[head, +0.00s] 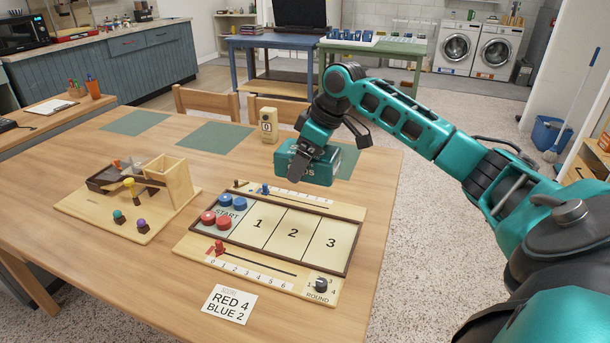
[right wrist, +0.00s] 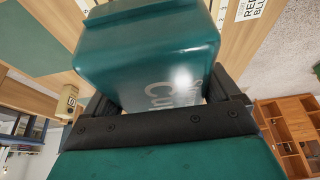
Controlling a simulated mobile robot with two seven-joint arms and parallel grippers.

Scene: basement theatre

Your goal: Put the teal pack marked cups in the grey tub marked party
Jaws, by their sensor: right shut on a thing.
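The teal pack (head: 322,166) is in the head view, above the far right part of the wooden table, past the game board. My right gripper (head: 306,160) is shut on it from above. In the right wrist view the pack (right wrist: 150,58) fills the space between the two dark fingers, with part of its "Cups" lettering showing. I cannot tell for sure whether its underside touches the table. I see no grey tub marked party in either view. My left gripper is not in view.
On the table (head: 60,210) are a game board (head: 292,232), a score card (head: 229,304), a wooden marble toy (head: 128,200), green placemats (head: 214,136) and a wooden block (head: 268,125). Chairs stand behind. Further back are a blue table (head: 275,44) and a green table (head: 372,48).

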